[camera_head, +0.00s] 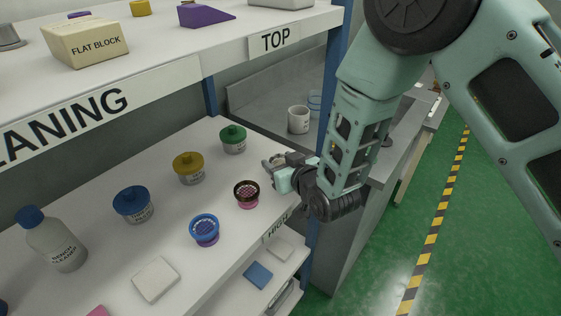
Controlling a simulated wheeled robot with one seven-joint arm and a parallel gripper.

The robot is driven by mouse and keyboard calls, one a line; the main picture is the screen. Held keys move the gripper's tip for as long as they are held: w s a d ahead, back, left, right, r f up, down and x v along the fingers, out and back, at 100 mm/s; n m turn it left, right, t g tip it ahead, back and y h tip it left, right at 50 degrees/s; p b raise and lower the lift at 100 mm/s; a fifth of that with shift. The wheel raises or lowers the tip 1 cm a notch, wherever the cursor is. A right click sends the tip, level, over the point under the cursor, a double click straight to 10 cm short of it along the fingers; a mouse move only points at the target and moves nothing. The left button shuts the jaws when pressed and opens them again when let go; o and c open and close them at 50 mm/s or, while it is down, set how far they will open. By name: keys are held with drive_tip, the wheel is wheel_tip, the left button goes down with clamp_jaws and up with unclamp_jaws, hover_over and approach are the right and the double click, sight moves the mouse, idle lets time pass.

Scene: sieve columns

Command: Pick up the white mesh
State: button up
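No thing that is clearly a white mesh shows. Two small round sieves stand on the middle shelf: one with a blue rim (204,230) and a purple-pink mesh, and one with a dark brown rim (246,194) and a pinkish mesh. A flat white square (155,279) lies nearer on the same shelf; its texture is too small to tell. My gripper (272,170) is at the shelf's right end, just right of and behind the brown-rimmed sieve, apart from the white square. Its fingers are small and partly hidden, and I see nothing held.
The top shelf (180,75) hangs above. A blue post (331,95) stands beside my arm. A white mug (298,120) is behind.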

drive_tip(key=c, duration=0.4)
drive_tip(key=shift+o, duration=0.2)
drive_tip(key=shift+r, duration=0.15)
